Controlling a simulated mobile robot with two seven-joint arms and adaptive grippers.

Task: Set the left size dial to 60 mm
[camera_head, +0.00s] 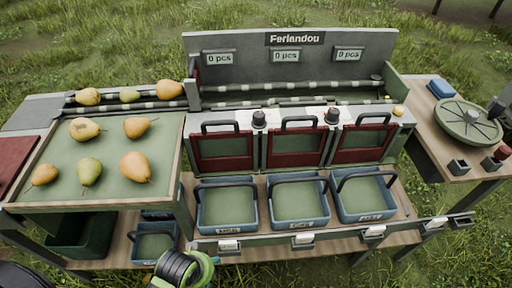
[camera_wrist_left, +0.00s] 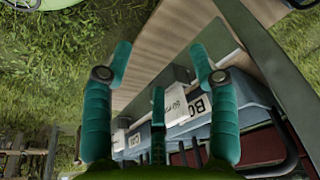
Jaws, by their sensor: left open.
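The left size dial (camera_head: 259,118) appears to be the dark knob on top of the grey sorting unit, between the left and middle red-framed gates. A similar right dial (camera_head: 332,115) stands between the middle and right gates. Their scale marks are too small to read. My left gripper (camera_head: 187,268) is low at the bottom of the head view, in front of the bench and well apart from the dials. In the left wrist view its teal fingers (camera_wrist_left: 160,75) are spread open with nothing between them. My right gripper is not in view.
A tray (camera_head: 110,203) with several pears stands at the left. Several more pears lie on the roller conveyor (camera_head: 225,104). Blue crates (camera_head: 228,229) stand below the gates, their handles raised. A front rail (camera_head: 340,238) with label tags crosses before them. A round green scale (camera_head: 468,122) is right.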

